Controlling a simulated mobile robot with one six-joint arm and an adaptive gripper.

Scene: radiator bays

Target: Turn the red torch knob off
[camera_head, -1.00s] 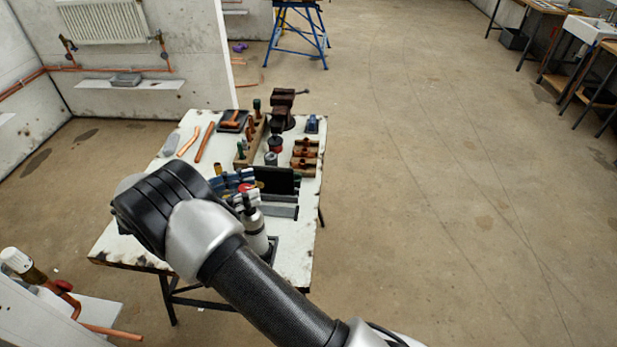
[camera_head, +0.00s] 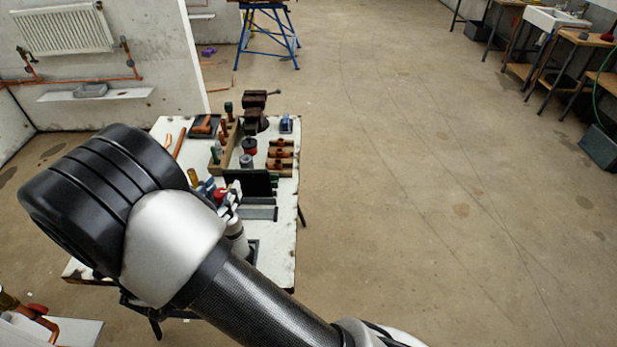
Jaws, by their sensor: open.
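The torch (camera_head: 237,240) is a grey-white cylinder standing upright at the near part of the white table, partly covered by my arm. Its small red knob (camera_head: 220,195) shows near the top, just past the edge of my arm's joint. My gripper (camera_head: 231,203) seems to be the small white and black parts at the torch top, beside the red knob. It is open, with most of it hidden behind my arm. I cannot tell whether a finger touches the knob.
A dark upright box (camera_head: 248,184) stands right behind the torch. A vise (camera_head: 254,112), a tool rack (camera_head: 224,148) and copper fittings on wooden blocks (camera_head: 280,155) fill the far half of the table (camera_head: 283,262). The floor to the right is clear.

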